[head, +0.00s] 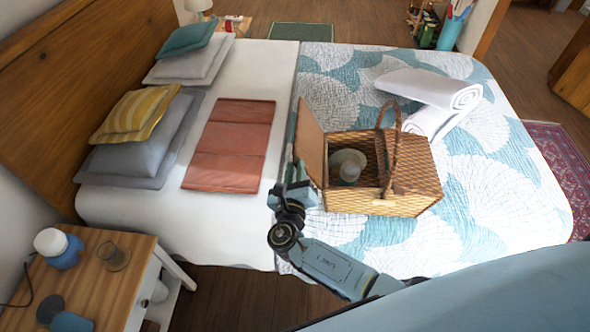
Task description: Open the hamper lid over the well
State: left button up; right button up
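A woven wicker hamper (385,201) with a tall arched handle (391,150) stands on the bed. Its left lid (310,143) stands raised, near upright, at the left end. The well beneath is uncovered, and a pale round dish or cup (348,166) sits in it. The right lid (413,172) lies flat and shut. My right gripper (291,165) is at the outer left side of the raised lid, close against it. Its fingers are partly hidden and seen edge-on, so I cannot tell their opening or contact. My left gripper is not in view.
White rolled towels (432,88) lie behind the hamper on the patterned quilt (490,190). A folded terracotta cloth (232,143) and pillows (140,138) lie to the left. A nightstand (105,290) at lower left holds a glass (112,257) and a blue-white object (58,248).

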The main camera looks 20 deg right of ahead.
jog(key=shift+o, duration=0.9)
jog(key=v, duration=1.3)
jog(key=shift+s+b, duration=0.2)
jog(key=shift+b, duration=0.2)
